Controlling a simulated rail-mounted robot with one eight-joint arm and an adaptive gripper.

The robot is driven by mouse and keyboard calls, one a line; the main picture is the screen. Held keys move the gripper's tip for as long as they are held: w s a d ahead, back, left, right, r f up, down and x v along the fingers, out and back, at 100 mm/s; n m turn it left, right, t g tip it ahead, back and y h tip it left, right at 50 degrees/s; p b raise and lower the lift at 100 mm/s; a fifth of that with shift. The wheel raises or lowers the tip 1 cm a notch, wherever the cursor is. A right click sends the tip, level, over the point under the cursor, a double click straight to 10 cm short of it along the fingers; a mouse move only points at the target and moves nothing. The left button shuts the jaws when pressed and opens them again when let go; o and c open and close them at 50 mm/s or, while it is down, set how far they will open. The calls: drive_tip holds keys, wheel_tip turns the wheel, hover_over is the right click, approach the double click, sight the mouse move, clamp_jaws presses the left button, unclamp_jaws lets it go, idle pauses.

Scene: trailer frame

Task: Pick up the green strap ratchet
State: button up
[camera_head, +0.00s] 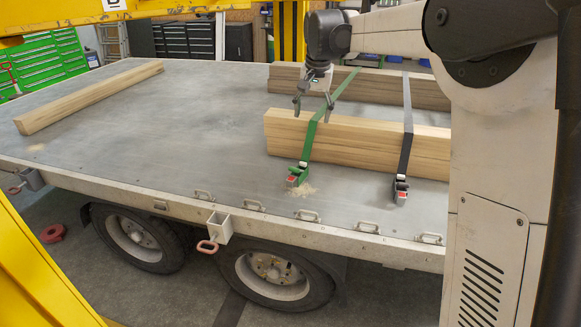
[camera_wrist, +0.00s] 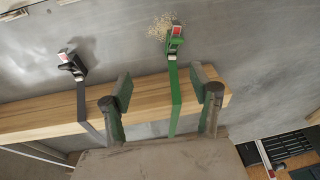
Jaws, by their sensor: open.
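The green strap ratchet (camera_head: 297,176) lies on the grey trailer bed at the near side of the front wood beams, at the end of a green strap (camera_head: 311,138). It has a red part. In the wrist view the ratchet (camera_wrist: 174,38) is beyond the fingertips, near the top middle. The green strap runs from it over the beam and between my fingers. My gripper (camera_head: 313,104) is open and empty, above the beams and farther back than the ratchet. It also shows in the wrist view (camera_wrist: 160,90), with its fingers spread on either side of the strap.
A black strap with its own ratchet (camera_head: 400,190) lies to the right. The front beams (camera_head: 370,147) and rear beams (camera_head: 425,91) run across the bed. A single beam (camera_head: 90,95) lies at the left. Sawdust (camera_head: 304,190) lies by the green ratchet. The bed's middle is clear.

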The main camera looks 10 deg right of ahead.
drive_tip(key=m+g, duration=0.1)
hover_over(297, 177)
drive_tip(key=s+d, duration=0.2)
wheel_tip(297, 177, down, 8)
drive_tip(key=shift+m+g, duration=0.8)
drive_tip(key=shift+m, duration=0.1)
drive_tip(key=w+f, duration=0.2)
drive_tip(key=f, duration=0.4)
drive_tip(key=w+f, duration=0.2)
drive_tip(key=f, duration=0.5)
drive_tip(key=w+f+b, duration=0.1)
drive_tip(key=w+f, duration=0.1)
drive_tip(key=f, duration=0.4)
drive_tip(key=shift+w+a+f, duration=0.1)
drive_tip(key=shift+w+f, duration=0.05)
drive_tip(key=shift+a+f+b, duration=0.2)
drive_tip(key=shift+f+b, duration=0.25)
drive_tip(key=shift+f, duration=2.35)
clamp_jaws()
